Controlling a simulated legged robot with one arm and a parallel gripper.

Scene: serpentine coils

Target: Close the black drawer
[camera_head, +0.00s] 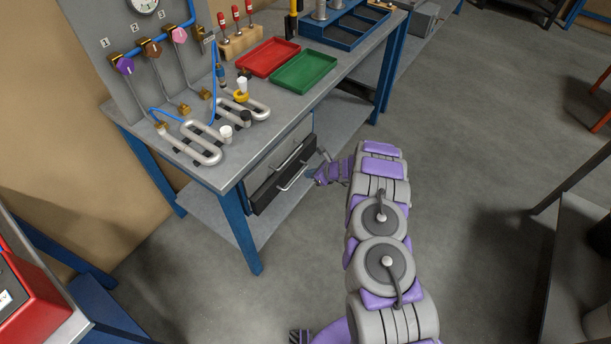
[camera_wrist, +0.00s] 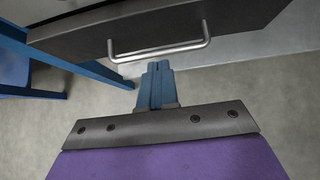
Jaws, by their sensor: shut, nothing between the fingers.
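The black drawer (camera_head: 281,182) sits under the grey workbench top and stands out a little from its housing. Its silver bar handle (camera_head: 297,177) runs along its front. In the wrist view, the dark drawer front (camera_wrist: 170,22) and its handle (camera_wrist: 158,50) fill the upper part. My gripper (camera_head: 316,174) is at the right end of the drawer, close to its front. In the wrist view, its blue fingers (camera_wrist: 157,66) are together and empty, just below the handle. I cannot tell whether they touch the drawer.
The bench's blue leg (camera_head: 241,232) stands left of the drawer, and a lower shelf (camera_head: 268,218) lies beneath it. Red (camera_head: 268,57) and green (camera_head: 304,70) trays and metal coils (camera_head: 203,142) are on the bench top.

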